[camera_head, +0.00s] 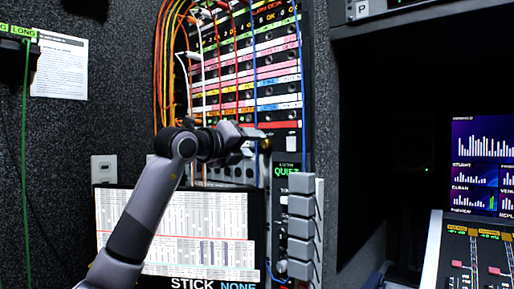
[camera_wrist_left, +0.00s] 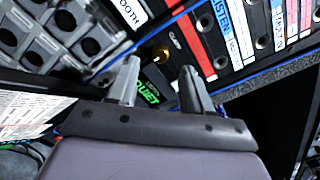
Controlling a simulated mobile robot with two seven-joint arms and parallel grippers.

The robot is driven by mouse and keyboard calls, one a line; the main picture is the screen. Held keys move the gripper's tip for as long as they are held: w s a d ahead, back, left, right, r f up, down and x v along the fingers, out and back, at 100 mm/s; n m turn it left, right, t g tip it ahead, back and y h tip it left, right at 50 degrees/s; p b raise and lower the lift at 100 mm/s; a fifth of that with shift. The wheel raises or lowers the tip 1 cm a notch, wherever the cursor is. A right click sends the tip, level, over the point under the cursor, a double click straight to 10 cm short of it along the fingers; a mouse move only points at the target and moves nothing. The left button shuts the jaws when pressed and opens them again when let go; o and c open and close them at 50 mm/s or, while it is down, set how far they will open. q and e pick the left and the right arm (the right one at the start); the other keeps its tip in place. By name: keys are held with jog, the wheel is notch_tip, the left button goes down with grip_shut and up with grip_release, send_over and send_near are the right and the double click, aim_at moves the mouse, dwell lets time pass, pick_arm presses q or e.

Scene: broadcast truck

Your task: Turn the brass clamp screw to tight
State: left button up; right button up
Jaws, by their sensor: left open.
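The brass clamp screw (camera_wrist_left: 162,54) shows in the left wrist view as a small round golden knob on the dark panel, above the green lit sign. In the head view I cannot make it out; the gripper covers that part of the rack. My left gripper (camera_wrist_left: 160,70) is open and empty, its two grey fingers pointing at the panel. The screw appears between and just beyond the fingertips, with no contact visible. In the head view the left gripper (camera_head: 256,138) is at the rack's lower part. My right gripper is not in view.
A rack (camera_head: 240,75) of labelled strips and hanging cables rises above the gripper. A lit green sign (camera_head: 287,169) sits just below right. A stack of grey blocks (camera_head: 302,228) juts out beneath it. A monitor (camera_head: 215,225) stands behind my left arm.

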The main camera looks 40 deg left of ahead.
pick_arm(q)
jog(key=s, duration=0.3)
jog(key=shift+a, duration=0.1)
dwell(0.3)
